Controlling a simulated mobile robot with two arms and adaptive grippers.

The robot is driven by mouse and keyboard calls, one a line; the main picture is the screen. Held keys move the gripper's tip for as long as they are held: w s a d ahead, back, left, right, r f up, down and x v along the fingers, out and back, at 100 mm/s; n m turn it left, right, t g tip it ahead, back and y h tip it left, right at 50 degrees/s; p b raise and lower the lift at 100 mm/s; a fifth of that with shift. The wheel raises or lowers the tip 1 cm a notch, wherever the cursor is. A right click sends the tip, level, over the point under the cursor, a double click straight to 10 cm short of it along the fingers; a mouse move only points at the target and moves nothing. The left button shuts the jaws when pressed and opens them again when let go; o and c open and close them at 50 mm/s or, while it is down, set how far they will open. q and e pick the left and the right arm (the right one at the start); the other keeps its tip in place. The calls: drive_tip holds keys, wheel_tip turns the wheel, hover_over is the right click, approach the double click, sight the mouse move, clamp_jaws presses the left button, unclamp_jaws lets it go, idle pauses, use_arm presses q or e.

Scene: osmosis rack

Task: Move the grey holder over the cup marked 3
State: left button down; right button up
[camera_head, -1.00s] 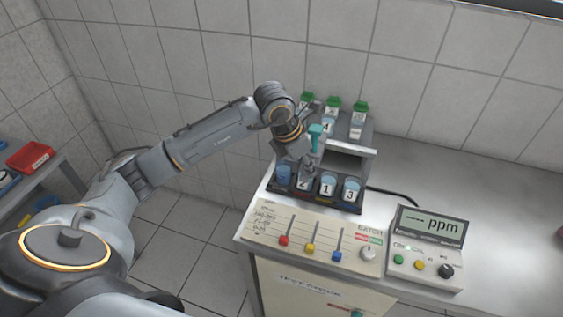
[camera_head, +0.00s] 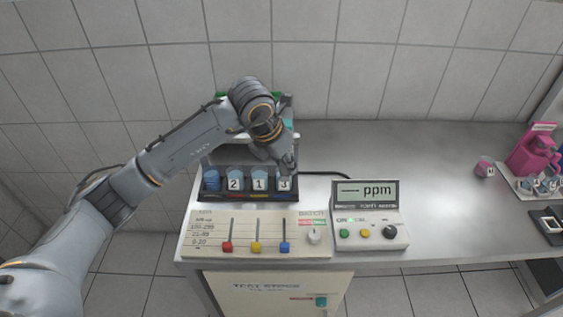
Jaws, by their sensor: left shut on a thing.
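The cup marked 3 (camera_head: 284,184) stands at the right end of the dark rack (camera_head: 247,196). To its left stand the cup marked 1 (camera_head: 260,185) and the cup marked 2 (camera_head: 235,185). My left gripper (camera_head: 286,160) points down just above and behind the cup marked 3. It is shut on the grey holder, which I cannot clearly tell apart from the grey fingers. Whether the holder touches the cup is hidden. My right gripper is not in view.
A blue cup (camera_head: 211,182) stands at the rack's left end. The sloped slider panel (camera_head: 255,240) and the ppm meter (camera_head: 368,215) lie in front and to the right. Bottles behind are mostly hidden by my arm. The bench (camera_head: 430,165) is clear towards the pink container (camera_head: 533,150).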

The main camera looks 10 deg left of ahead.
use_arm(q)
drive_tip(key=c, duration=1.5)
unclamp_jaws()
drive_tip(key=shift+d, duration=0.15)
drive_tip(key=o, duration=0.4)
drive_tip(key=shift+d, duration=0.1)
drive_tip(key=shift+c, duration=0.2)
drive_tip(key=shift+w+d, duration=0.1)
drive_tip(key=shift+a+r, duration=0.25)
drive_tip(key=shift+r, duration=0.25)
drive_tip(key=v, duration=1.1)
